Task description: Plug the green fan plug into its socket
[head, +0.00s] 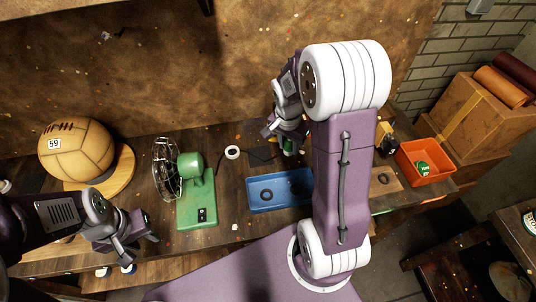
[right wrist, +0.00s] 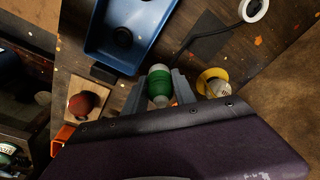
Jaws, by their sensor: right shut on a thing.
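The green fan (head: 196,190) stands on the workbench left of the blue tray, its wire cage facing left. My right gripper (head: 284,140) is over the bench behind the blue tray. In the right wrist view its fingers (right wrist: 161,92) are shut on a green and white plug (right wrist: 159,86). A dark cord (right wrist: 192,48) runs from near the plug towards a white ring. A yellow-rimmed round thing (right wrist: 214,80) lies right beside the fingers; I cannot tell whether it is the socket. My left gripper (head: 138,240) is open and empty at the bench's front left.
The blue tray (head: 251,206) holds dark rings. The white ring (head: 232,152) lies behind it. A leather ball (head: 75,150) rests on a round wooden stand at left. An orange bin (head: 408,160) stands at right. My right arm hides part of the bench.

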